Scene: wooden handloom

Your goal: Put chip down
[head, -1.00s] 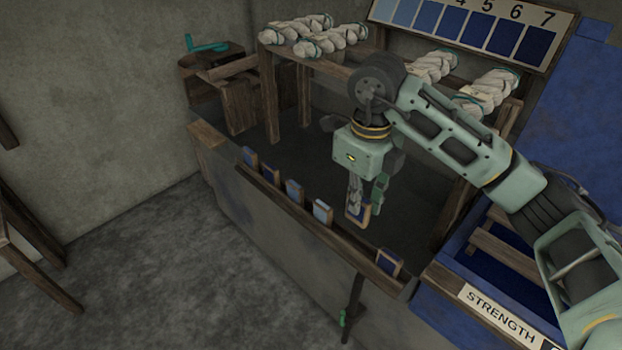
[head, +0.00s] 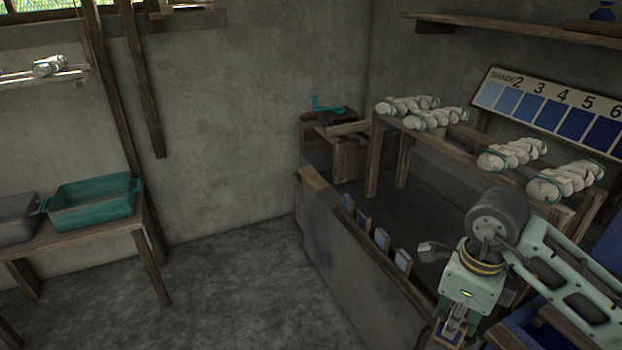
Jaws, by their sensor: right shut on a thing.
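My right gripper (head: 456,324) is near the bottom edge, to the right of centre, pointing down. It is shut on a dark blue chip with a wooden frame (head: 447,331). The chip is at the near end of the ledge (head: 421,291) along the vat's front; I cannot tell whether it touches the ledge. My left gripper is not in view.
A numbered shade board (head: 550,110) is at the back right. A teal crate (head: 92,204) sits on a bench at left. The floor between is clear.

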